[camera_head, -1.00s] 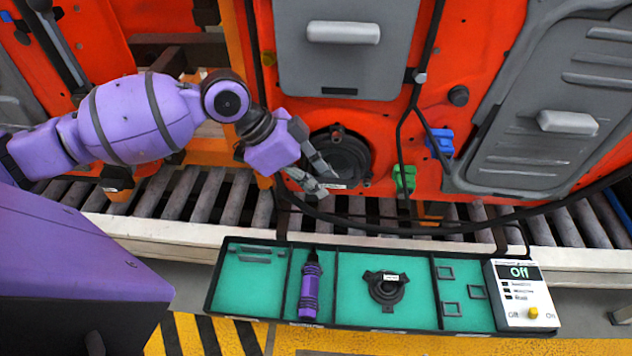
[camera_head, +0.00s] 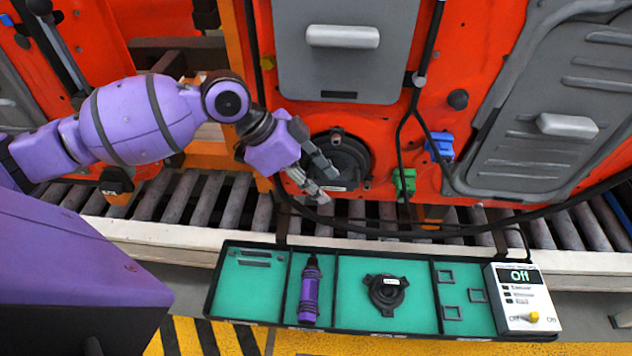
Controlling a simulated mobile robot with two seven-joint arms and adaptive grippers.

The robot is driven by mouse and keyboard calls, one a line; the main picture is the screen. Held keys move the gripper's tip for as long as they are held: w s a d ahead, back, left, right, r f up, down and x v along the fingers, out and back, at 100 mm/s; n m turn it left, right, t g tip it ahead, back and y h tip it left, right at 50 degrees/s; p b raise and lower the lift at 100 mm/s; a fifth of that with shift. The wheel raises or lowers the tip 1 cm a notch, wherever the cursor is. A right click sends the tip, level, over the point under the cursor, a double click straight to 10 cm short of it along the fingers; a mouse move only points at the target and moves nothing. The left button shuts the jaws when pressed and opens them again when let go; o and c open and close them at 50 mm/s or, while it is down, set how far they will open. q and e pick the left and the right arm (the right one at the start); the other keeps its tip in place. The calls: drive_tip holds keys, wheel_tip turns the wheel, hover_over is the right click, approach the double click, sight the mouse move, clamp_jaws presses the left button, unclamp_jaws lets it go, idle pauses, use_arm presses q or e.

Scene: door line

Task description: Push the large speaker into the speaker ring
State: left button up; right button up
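The large speaker (camera_head: 350,160) is a round black part at the lower left of the orange door panel. It sits at the dark speaker ring, whose edge is mostly covered by it. I cannot tell whether it is fully seated. My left gripper (camera_head: 324,184) is in front of the speaker's left side, its fingers spread apart a little and pointing down and right. The fingertips overlap the speaker's lower left in the picture; contact cannot be told. My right gripper is not in view.
A tray (camera_head: 335,255) with teal compartments lies below, holding a purple tool (camera_head: 309,290), a smaller black speaker (camera_head: 386,292) and small clips. A control box (camera_head: 522,298) reading Off stands at its right. Black cables (camera_head: 402,140) hang in front of the door (camera_head: 470,60).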

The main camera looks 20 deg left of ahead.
use_arm(q)
drive_tip(key=shift+s+f, duration=0.1)
drive_tip(key=shift+f, duration=0.05)
drive_tip(key=v, duration=2.3)
